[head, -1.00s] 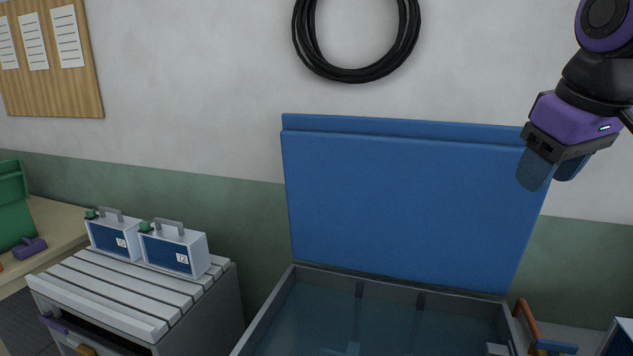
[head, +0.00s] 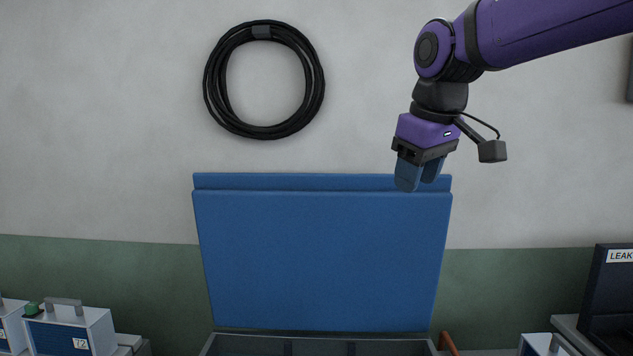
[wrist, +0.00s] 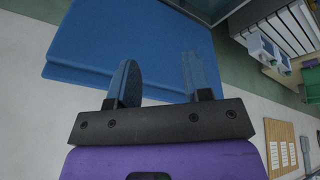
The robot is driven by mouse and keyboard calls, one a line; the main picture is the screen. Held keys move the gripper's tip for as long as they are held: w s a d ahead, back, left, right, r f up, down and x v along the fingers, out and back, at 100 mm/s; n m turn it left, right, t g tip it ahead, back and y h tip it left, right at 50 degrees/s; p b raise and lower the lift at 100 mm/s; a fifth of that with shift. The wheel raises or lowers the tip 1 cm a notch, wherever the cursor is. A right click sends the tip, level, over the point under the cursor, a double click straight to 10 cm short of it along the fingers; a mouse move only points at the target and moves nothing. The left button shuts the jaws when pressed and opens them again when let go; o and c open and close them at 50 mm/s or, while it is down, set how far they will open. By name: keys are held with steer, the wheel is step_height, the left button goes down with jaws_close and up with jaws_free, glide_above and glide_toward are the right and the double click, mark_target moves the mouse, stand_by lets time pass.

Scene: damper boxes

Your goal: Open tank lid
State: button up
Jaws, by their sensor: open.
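The blue tank lid (head: 325,262) stands raised, roughly upright in front of the wall, in the head view. It also shows in the wrist view (wrist: 85,50). The tank (head: 320,345) is below it, and only its back rim shows at the bottom edge of the head view. My gripper (head: 419,180) hangs fingers down by the lid's top right corner. In the wrist view its two fingers (wrist: 160,85) are apart with nothing between them. Whether a finger touches the lid cannot be told.
A box marked T2 (head: 72,330) stands at the lower left on a slatted top. A case labelled LEAK (head: 608,295) and another box (head: 545,345) are at the lower right. A black cable coil (head: 216,80) hangs on the wall. The wall area around my gripper is free.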

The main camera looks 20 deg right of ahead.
steer(key=w+a+r+n, duration=0.1)
steer(key=w+r+n, duration=0.25)
steer(key=w, duration=0.65)
steer(key=n+g, duration=0.3)
steer(key=n, duration=0.4)
glide_above(320, 189)
steer(key=shift+m, duration=0.25)
steer(key=f, duration=1)
steer(key=shift+w, duration=0.25)
jaws_close()
